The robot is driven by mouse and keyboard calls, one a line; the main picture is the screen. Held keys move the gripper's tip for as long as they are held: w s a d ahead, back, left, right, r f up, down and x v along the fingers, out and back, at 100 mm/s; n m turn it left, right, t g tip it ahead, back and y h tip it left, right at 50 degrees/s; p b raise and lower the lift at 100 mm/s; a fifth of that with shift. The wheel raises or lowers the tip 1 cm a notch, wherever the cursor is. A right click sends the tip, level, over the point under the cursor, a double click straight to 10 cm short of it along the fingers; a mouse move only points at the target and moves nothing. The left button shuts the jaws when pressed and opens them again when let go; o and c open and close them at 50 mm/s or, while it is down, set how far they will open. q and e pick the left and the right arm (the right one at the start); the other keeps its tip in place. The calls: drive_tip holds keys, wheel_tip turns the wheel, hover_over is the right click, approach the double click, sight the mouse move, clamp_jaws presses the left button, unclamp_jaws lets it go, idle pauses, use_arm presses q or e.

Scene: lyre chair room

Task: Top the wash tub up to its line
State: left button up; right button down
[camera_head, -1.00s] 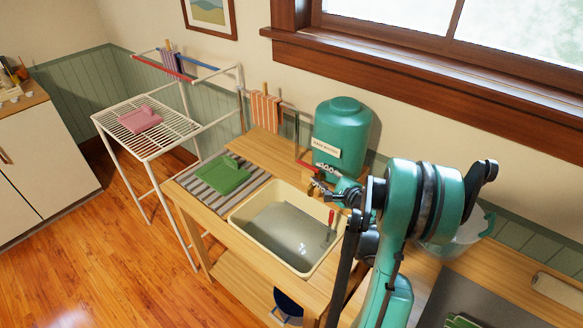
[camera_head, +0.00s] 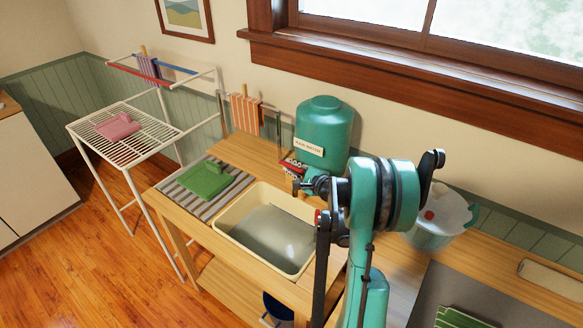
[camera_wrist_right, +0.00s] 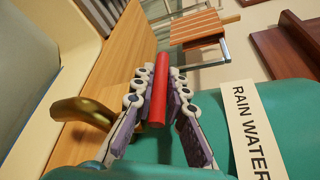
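The cream wash tub (camera_head: 228,232) is set in the wooden stand and holds greyish water. Its line cannot be made out. The green rain water tank (camera_head: 325,125) stands behind it; its label reads RAIN WATER in the right wrist view (camera_wrist_right: 250,130). A brass spout (camera_wrist_right: 85,110) sticks out from the tank, with no stream visible from it. My right gripper (camera_head: 297,180) is at the tank's front. In the wrist view its fingers (camera_wrist_right: 158,82) are closed on both sides of the red tap lever (camera_wrist_right: 158,92). My left gripper is out of view.
A green cloth (camera_head: 205,180) lies on a striped mat left of the tub. A white drying rack (camera_head: 130,150) stands further left. A dark blue bucket (camera_head: 275,308) is below the stand.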

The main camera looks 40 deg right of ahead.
drive_tip(key=shift+n+y, duration=0.3)
drive_tip(key=shift+y, duration=0.1)
drive_tip(key=shift+s+a+n+y, duration=0.15)
drive_tip(key=shift+a+n+y, duration=0.2)
drive_tip(key=shift+n+y, duration=0.6)
drive_tip(key=c, duration=1.5)
unclamp_jaws()
drive_tip(key=shift+c, duration=0.2)
drive_tip(key=v, duration=1.2)
drive_tip(key=shift+d, duration=0.15)
idle(3.2)
